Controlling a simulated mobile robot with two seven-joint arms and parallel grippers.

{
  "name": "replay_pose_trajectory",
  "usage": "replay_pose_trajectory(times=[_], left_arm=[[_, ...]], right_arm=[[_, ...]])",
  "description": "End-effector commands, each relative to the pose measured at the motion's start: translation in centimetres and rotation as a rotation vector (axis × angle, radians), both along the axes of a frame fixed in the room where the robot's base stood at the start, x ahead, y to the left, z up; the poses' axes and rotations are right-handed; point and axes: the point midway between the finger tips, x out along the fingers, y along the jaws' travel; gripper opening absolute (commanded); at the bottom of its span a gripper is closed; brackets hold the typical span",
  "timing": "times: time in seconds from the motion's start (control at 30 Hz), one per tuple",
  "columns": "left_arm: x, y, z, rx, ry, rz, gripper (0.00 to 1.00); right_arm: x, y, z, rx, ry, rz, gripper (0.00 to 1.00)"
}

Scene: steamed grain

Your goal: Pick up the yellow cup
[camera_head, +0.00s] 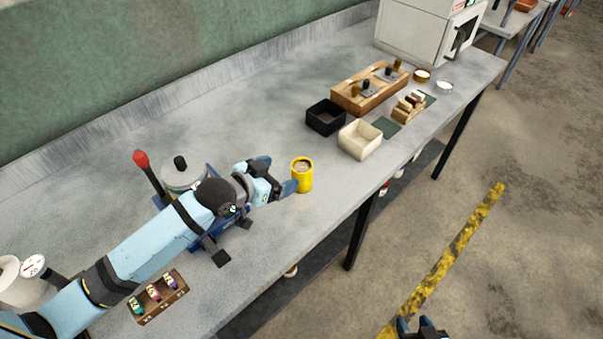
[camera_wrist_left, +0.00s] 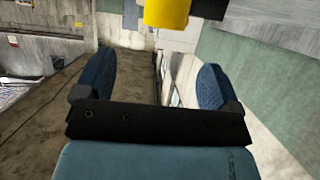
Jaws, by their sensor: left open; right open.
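The yellow cup (camera_head: 302,177) stands upright on the grey table, and something pale shows inside it. My left gripper (camera_head: 281,174) reaches in from the left and is right beside the cup's left side, with its fingers apart. In the left wrist view the yellow cup (camera_wrist_left: 167,12) is at the top edge, partly cut off, beyond the open, empty fingers of my left gripper (camera_wrist_left: 155,80). I cannot tell whether a finger touches the cup. My right gripper (camera_head: 422,328) shows only in part at the bottom edge, over the floor, away from the cup.
A black bin (camera_head: 325,118) and a cream bin (camera_head: 359,140) stand behind the cup to the right. A wooden block rack (camera_head: 352,101) is farther back. A pot (camera_head: 184,174) sits behind my left arm. The table's front edge is close to the cup's right.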

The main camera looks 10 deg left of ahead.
Motion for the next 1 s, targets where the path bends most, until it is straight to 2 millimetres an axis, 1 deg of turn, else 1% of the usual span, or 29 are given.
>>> replay_pose_trajectory(times=[0.03,0.13,0.2,0.37,0.47,0.6,0.7,0.8,1.0], left_arm=[[0.9,-0.6,-0.2,-0.001,-0.001,0.001,0.89],[2.2,-1.4,-0.9,-0.001,-0.001,0.001,0.89],[2.7,-1.8,-1.3,-0.001,-0.001,0.0,0.89],[3.5,-2.2,-1.7,0.001,-0.002,0.001,0.89],[4.4,-2.7,-2.3,0.0,0.001,0.001,0.89],[6.0,-3.6,-3.5,-0.001,0.001,0.0,0.89],[6.9,-4.2,-3.9,-0.002,-0.001,0.001,0.89],[7.2,-4.4,-4.2,0.0,0.0,0.001,0.89],[7.2,-4.4,-4.2,0.0,0.0,0.001,0.89]], right_arm=[[-0.1,-0.1,0.0,-0.002,0.003,0.001,0.45],[-0.1,-0.2,0.0,-0.005,0.003,0.001,0.45],[0.1,-0.2,0.1,-0.006,0.0,0.001,0.45],[0.5,-0.2,0.5,-0.005,-0.01,0.0,0.45],[0.6,-0.2,1.0,-0.004,-0.014,0.0,0.45],[0.6,-0.2,1.4,-0.001,-0.016,0.0,0.45],[0.6,-0.1,1.5,0.0,-0.017,-0.001,0.45],[0.6,-0.1,1.5,0.0,-0.017,-0.001,0.45],[0.5,-0.1,1.2,0.0,-0.011,-0.001,0.45]])
